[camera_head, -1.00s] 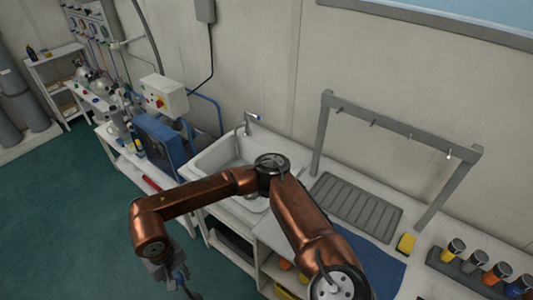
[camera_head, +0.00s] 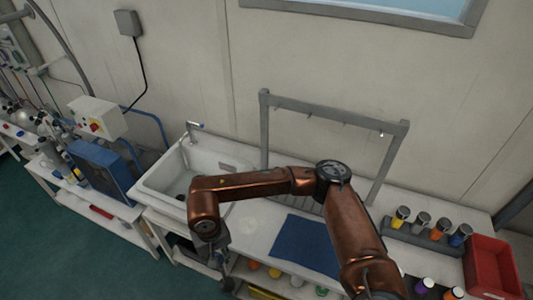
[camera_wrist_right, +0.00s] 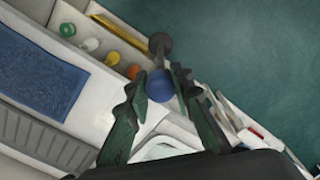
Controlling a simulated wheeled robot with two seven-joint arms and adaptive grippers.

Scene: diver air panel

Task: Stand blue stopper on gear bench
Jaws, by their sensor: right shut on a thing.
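The blue stopper (camera_wrist_right: 160,86) shows in the right wrist view as a rounded blue body between the fingertips. A dark grey round piece (camera_wrist_right: 160,42) shows just beyond it and seems to belong to it. My right gripper (camera_wrist_right: 161,80) is shut on the stopper. In the head view my right gripper (camera_head: 227,284) hangs low at the front edge of the white gear bench (camera_head: 250,217), and the stopper cannot be made out there. The bench carries a sink (camera_head: 185,170) and a blue mat (camera_head: 305,245). My left gripper is not in view.
A grey rack frame (camera_head: 335,112) stands behind the mat, partly hidden by my arm. Several coloured-banded cups sit in a grey holder (camera_head: 428,236), with a red bin (camera_head: 490,270) at right. Shelves below hold coloured items. The bench between sink and mat looks clear.

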